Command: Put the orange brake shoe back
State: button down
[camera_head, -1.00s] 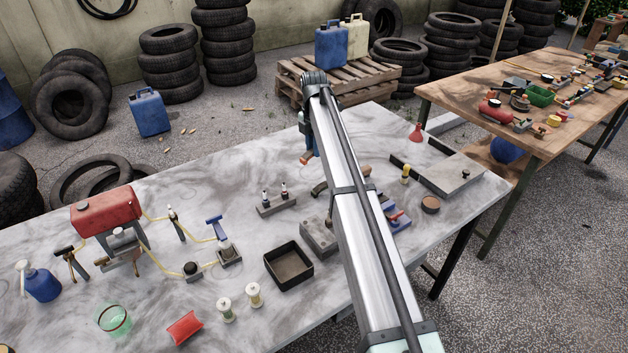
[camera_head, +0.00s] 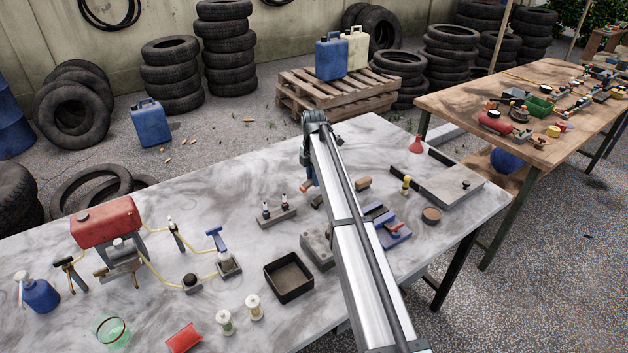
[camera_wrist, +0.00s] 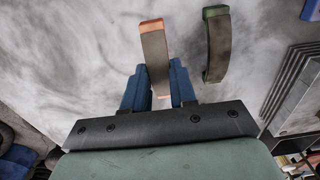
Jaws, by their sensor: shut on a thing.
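In the wrist view, my gripper (camera_wrist: 158,88) is shut on the orange brake shoe (camera_wrist: 154,50), a curved dark pad with orange ends. The shoe stands out between the two blue fingers; its lower end is partly hidden by them. In the head view, the orange brake shoe (camera_head: 306,186) shows as a small orange piece below my gripper (camera_head: 309,180), mostly hidden by my arm. A similar curved shoe with green ends (camera_wrist: 217,44) lies just right of it in the wrist view, apart from it. I cannot tell how high the orange shoe is above the table.
A grey ridged block (camera_wrist: 292,88) is right of the green shoe. The head view shows a grey block (camera_head: 314,248) beside my arm, a black tray (camera_head: 289,292), a grey stand with small bottles (camera_head: 276,218) and a brown cylinder (camera_head: 363,183).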

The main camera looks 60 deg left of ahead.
jog(key=shift+f, duration=0.75)
jog(key=shift+f, duration=0.1)
jog(key=c, duration=0.9)
grip_release()
notch_tip(320, 180, up, 12)
